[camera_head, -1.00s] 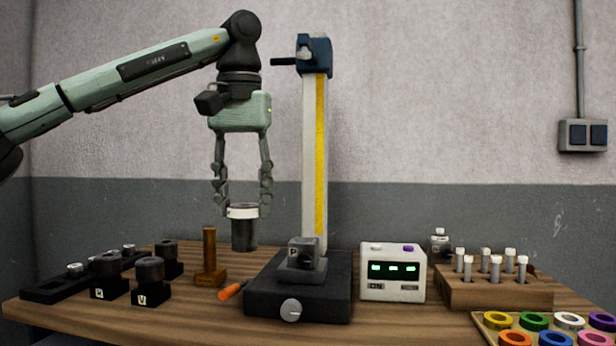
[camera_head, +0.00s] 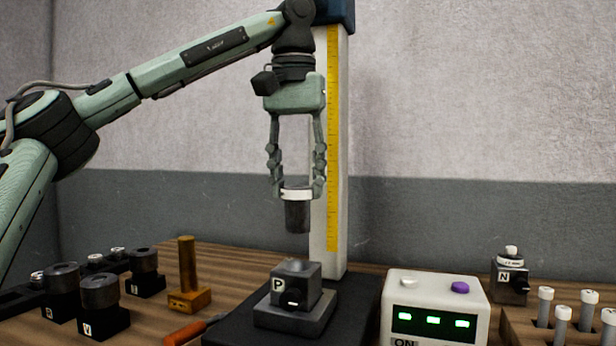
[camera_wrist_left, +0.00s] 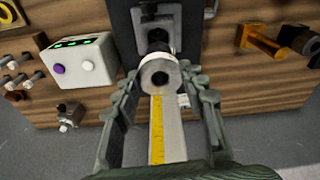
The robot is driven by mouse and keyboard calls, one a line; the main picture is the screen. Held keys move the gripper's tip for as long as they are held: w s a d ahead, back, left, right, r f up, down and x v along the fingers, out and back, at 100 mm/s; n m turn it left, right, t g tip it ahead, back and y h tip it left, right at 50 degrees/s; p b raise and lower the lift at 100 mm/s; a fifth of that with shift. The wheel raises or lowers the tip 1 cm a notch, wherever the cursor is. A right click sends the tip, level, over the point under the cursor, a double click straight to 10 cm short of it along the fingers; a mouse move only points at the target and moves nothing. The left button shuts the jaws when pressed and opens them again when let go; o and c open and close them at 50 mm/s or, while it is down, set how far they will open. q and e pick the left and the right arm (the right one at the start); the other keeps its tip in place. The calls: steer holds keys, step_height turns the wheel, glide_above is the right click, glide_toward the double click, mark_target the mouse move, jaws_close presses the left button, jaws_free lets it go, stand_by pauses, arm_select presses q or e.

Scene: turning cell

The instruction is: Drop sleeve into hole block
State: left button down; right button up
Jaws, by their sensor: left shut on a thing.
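My left gripper (camera_head: 298,190) is shut on a dark grey sleeve with a white collar (camera_head: 297,214). It holds the sleeve upright in the air, apart from and above a grey block marked P (camera_head: 294,288). This block sits on the black base of the tall stand. In the left wrist view, the sleeve (camera_wrist_left: 161,77) shows end-on with a dark bore, between the fingers of the left gripper (camera_wrist_left: 160,92). There it hides part of the stand base behind it. I cannot make out a hole in the P block's top. My right gripper is not in view.
A tall white column with a yellow scale (camera_head: 333,150) stands just behind the gripper. Several black blocks (camera_head: 100,318), a brown post (camera_head: 187,262) and an orange-handled tool (camera_head: 185,333) lie left. A white display box (camera_head: 436,300), block N (camera_head: 511,283) and a vial rack stand right.

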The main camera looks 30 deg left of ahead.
mark_target(297, 229)
arm_select(q)
steer(key=shift+s+f, duration=0.15)
steer(key=shift+f, duration=2.85)
steer(key=shift+f+b, duration=0.3)
steer(key=shift+b, duration=0.15)
steer(key=shift+f, duration=0.55)
steer(key=shift+b, duration=0.3)
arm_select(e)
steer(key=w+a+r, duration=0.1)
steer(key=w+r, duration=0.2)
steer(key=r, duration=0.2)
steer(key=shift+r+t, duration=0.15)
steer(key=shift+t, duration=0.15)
